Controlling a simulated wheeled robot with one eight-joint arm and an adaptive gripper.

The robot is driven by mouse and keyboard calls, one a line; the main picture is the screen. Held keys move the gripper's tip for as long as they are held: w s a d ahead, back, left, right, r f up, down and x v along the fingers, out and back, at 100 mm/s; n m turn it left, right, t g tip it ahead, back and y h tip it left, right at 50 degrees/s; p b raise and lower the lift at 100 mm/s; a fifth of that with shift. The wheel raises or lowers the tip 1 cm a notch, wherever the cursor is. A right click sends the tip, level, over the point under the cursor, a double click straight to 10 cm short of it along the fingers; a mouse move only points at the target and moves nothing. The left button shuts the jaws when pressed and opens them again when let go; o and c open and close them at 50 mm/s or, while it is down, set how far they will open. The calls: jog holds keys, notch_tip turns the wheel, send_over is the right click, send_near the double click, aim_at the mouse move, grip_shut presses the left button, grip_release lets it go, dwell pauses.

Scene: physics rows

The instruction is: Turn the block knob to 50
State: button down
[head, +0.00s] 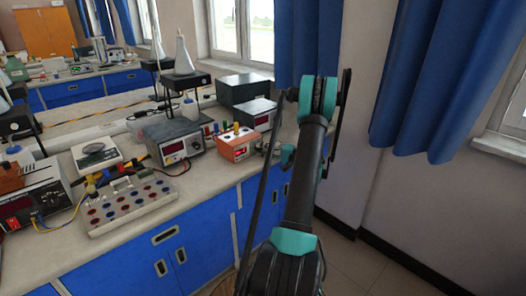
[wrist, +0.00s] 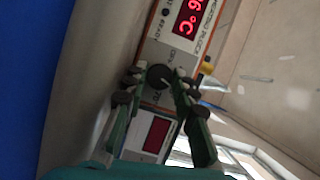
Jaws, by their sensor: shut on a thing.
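The heating block is an orange and white box (head: 238,147) on the bench in the head view, with colored pieces standing on its top. In the wrist view its front panel (wrist: 167,48) shows tilted, with a lit red display (wrist: 192,18) cut by the frame edge; I cannot read its full number. A dark round knob (wrist: 159,77) sits below the display. My gripper (wrist: 157,84) has its fingers on both sides of this knob and is shut on it. In the head view my arm reaches toward the block's right side, and the knob cannot be made out.
A grey metered box (head: 178,140) stands left of the block, and dark boxes stand behind it. Blue cabinets (head: 185,262) form the bench front. Open floor lies right.

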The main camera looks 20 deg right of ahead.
jog(key=c, duration=1.2)
grip_release()
jog(key=shift+n, duration=0.3)
